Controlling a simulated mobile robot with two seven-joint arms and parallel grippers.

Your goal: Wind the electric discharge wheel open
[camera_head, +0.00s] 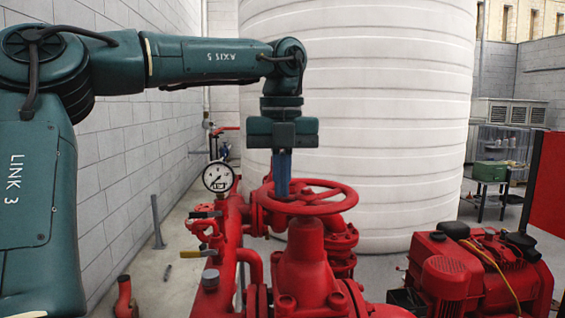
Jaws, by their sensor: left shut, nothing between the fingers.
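A red handwheel (335,203) lies flat on top of a red valve body (306,262) in the middle of the head view. My left arm comes in from the left and its gripper (282,192) points straight down. The blue fingers are shut with nothing between them. Their tips reach the wheel's left part, among the rim and spokes. I cannot tell whether they touch the wheel or stand inside its rim. My right gripper is not in view.
A pressure gauge (218,177) and red pipework stand left of the valve. A large white tank (400,120) fills the back. A red engine (470,270) sits at lower right, and a grey block wall (130,140) runs along the left.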

